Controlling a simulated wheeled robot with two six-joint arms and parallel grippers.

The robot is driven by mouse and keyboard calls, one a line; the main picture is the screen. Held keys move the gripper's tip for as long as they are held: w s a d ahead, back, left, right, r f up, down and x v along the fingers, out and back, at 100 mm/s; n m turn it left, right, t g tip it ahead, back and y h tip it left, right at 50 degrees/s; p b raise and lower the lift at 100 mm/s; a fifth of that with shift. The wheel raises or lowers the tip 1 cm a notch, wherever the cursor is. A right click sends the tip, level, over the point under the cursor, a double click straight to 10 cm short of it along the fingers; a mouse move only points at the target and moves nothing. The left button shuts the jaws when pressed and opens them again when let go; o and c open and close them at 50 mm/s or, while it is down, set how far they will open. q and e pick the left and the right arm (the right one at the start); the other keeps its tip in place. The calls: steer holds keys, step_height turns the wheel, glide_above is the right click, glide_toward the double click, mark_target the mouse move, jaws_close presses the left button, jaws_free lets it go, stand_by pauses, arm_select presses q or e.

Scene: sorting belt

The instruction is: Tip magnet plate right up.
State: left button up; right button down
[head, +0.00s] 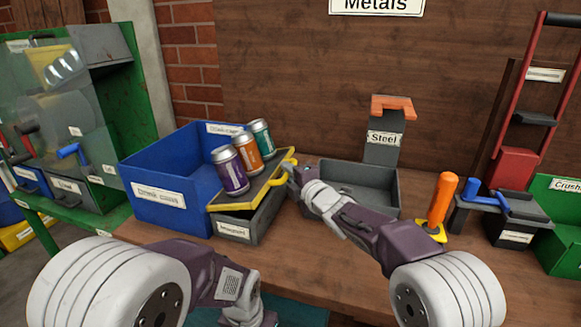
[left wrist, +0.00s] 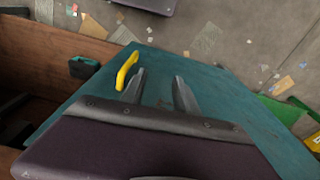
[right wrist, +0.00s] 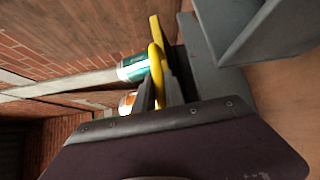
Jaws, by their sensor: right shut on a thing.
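The magnet plate (head: 267,181) is a dark plate with yellow edges, tilted over the grey Aluminium bin (head: 234,230) in the head view. Its left edge is next to the blue bin. A purple can (head: 231,172), an orange can (head: 247,152) and a teal can (head: 262,137) stand on it, leaning left. My right gripper (head: 292,178) is shut on the plate's yellow handle (head: 291,161); the handle also shows in the right wrist view (right wrist: 156,66). My left gripper (left wrist: 160,82) is open and empty, low at the front, over a teal surface.
The blue drink-cans bin (head: 160,212) stands left of the plate. A grey tray (head: 352,196) before the Steel sign (head: 383,138) lies to the right. An orange-handled tool (head: 440,200) stands farther right. The wooden bench front (head: 310,255) is mostly clear.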

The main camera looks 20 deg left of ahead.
mark_target(248, 154)
steer(key=a+r+n+h+p, duration=0.1)
steer(key=r+p, duration=0.1)
steer(key=p, duration=0.3)
steer(key=a+r+n+g+h+p, duration=0.1)
steer(key=a+r+p, duration=0.1)
steer(key=p, duration=0.4)
steer(key=a+r+n+h+p, duration=0.1)
steer(key=r+p, duration=0.3)
steer(key=p, duration=0.1)
steer(key=shift+a+g+p, duration=0.2)
steer(key=shift+g+p, duration=0.2)
steer(key=shift+w+a+r+n+g+h+p, duration=0.15)
steer(key=shift+a+r+n+h+p, duration=0.3)
steer(key=shift+p, duration=1.35)
steer(key=shift+s+a+r+n+g+h+p, duration=0.1)
steer(key=shift+a+h+p, duration=0.45)
steer(key=shift+p, duration=1.25)
steer(key=shift+w+a+r+n+g+h+p, duration=0.2)
steer(key=shift+a+p, duration=0.5)
steer(key=shift+p, duration=1.1)
steer(key=shift+s+r, duration=0.15)
steer(key=c, duration=1.4)
jaws_free()
steer(key=shift+a, duration=0.1)
